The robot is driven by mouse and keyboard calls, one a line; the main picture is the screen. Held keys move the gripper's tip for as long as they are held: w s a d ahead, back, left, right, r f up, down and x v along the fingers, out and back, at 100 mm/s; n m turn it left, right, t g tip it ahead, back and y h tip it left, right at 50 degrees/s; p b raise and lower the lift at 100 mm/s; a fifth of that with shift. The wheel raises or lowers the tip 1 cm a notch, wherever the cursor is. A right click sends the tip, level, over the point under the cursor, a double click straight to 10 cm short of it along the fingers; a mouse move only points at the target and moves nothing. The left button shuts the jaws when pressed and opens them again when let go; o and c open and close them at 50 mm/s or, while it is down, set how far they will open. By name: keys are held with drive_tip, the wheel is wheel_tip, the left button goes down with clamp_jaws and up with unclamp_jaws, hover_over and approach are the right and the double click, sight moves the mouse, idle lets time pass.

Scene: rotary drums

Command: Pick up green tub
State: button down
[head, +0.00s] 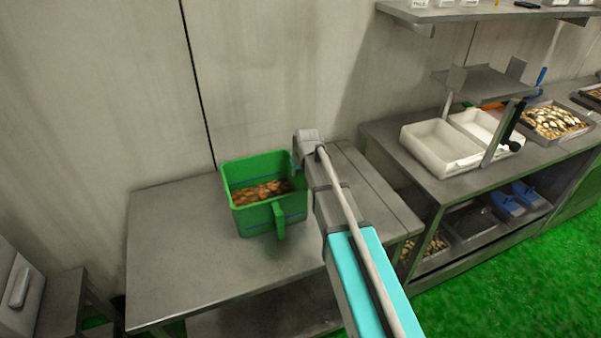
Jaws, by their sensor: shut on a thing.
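The green tub (251,221) is upright at the middle of the grey metal table, close to the wall. It is open at the top and holds brown pieces (262,192). A green handle stands out at its front. My gripper (297,166) is at the tub's right side, shut on its rim near the back right corner. My arm hides part of the fingers and the tub's right edge. I cannot tell whether the tub's base touches the table or is slightly above it.
The grey table (165,255) is clear to the left of the tub. The wall (100,90) stands close behind. At the right, a second bench (465,185) bears white trays (437,148), a raised metal stand (482,84) and a tray of pale pieces (556,120). A shelf hangs above.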

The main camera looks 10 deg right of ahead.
drive_tip(key=shift+f, duration=0.15)
drive_tip(key=c, duration=0.8)
unclamp_jaws()
drive_tip(key=shift+r, duration=0.25)
drive_tip(key=p+v, duration=1.1)
drive_tip(key=shift+s+r, duration=0.2)
drive_tip(key=shift+r, duration=0.15)
drive_tip(key=shift+s, duration=0.1)
drive_tip(key=s+d+m+g, duration=0.1)
drive_tip(key=s+d, duration=0.3)
drive_tip(key=s, duration=0.7)
drive_tip(key=s+d+f+m+g+h, duration=0.1)
drive_tip(key=s+d+m+g, duration=0.1)
drive_tip(key=s, duration=0.9)
drive_tip(key=shift+d+f+g+h, duration=0.25)
drive_tip(key=shift+d+g, duration=0.35)
drive_tip(key=shift+d, duration=0.5)
